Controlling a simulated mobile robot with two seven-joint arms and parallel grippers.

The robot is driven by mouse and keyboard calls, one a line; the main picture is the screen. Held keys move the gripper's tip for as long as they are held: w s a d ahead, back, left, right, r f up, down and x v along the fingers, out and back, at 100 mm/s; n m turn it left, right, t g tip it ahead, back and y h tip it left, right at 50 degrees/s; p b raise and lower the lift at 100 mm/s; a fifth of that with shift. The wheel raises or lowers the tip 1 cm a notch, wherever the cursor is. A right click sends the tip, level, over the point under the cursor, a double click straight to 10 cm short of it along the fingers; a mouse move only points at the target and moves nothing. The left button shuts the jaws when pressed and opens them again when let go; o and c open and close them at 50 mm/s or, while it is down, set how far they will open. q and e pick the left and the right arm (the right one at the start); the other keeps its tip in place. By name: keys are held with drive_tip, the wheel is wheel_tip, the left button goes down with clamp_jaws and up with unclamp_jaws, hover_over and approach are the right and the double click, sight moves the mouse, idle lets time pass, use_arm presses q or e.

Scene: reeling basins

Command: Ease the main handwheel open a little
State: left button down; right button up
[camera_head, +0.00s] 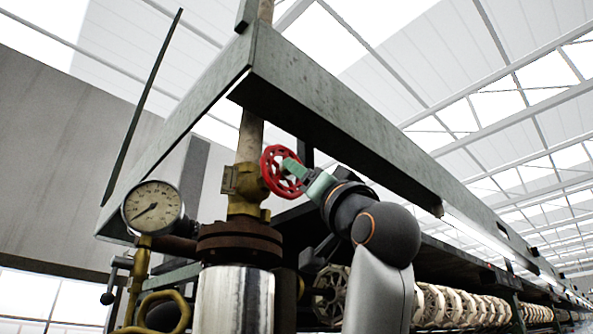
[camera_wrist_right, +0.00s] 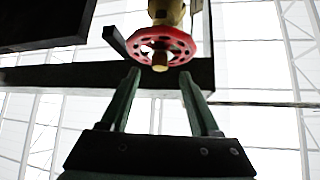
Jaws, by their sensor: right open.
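The red handwheel (camera_head: 269,166) sits on a brass valve (camera_head: 242,184) on a vertical pipe. My right gripper (camera_head: 291,169) is at the wheel's right side in the head view, its green fingers overlapping the wheel face. In the right wrist view the handwheel (camera_wrist_right: 162,44) is ahead, with its yellowish hub end (camera_wrist_right: 160,63) facing me. The right gripper (camera_wrist_right: 160,76) is open there, one finger on each side of the wheel's lower part. I cannot tell whether the fingers touch the rim. My left gripper is not in view.
A round pressure gauge (camera_head: 153,207) stands left of the valve. A rusty flange (camera_head: 239,243) and a shiny cylinder (camera_head: 234,300) are below it. A long grey-green beam (camera_head: 330,115) runs overhead, close above the arm. Several pale reels (camera_head: 450,305) line the right.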

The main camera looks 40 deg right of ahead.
drive_tip(key=p+x, duration=0.1)
drive_tip(key=x, duration=0.3)
drive_tip(key=shift+w+r+p, duration=0.15)
drive_tip(key=shift+p, duration=0.2)
drive_tip(key=shift+c, duration=0.2)
clamp_jaws()
